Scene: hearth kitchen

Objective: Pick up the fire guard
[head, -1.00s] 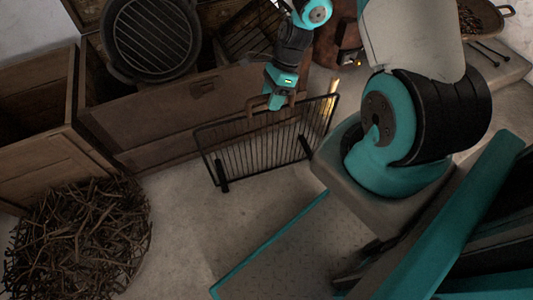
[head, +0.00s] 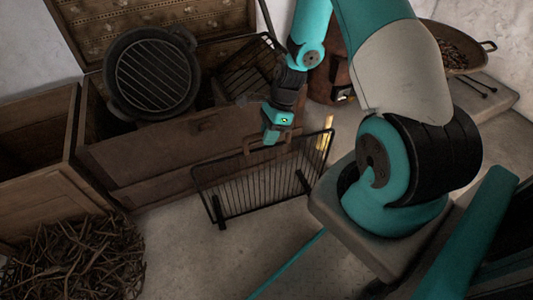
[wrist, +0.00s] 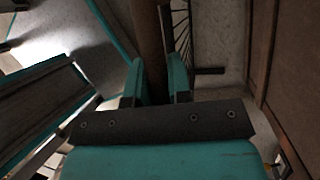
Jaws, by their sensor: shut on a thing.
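The fire guard (head: 262,185) is a black wire panel with thin upright bars, two dark feet and a brown handle on top. It stands upright in front of the long wooden chest in the head view. My gripper (head: 270,140) is at its top middle, shut on the brown handle. In the wrist view, the teal fingers of my gripper (wrist: 160,85) lie on both sides of the brown handle bar (wrist: 148,35), and the guard's bars (wrist: 184,25) show beyond it. I cannot tell whether the feet touch the floor.
The open wooden chest (head: 150,165) is close behind the guard, with a round black grill pan (head: 150,75) on it. A twig pile (head: 75,262) lies at lower left. A brown container (head: 330,80) stands behind my arm. The floor (head: 215,260) before the guard is clear.

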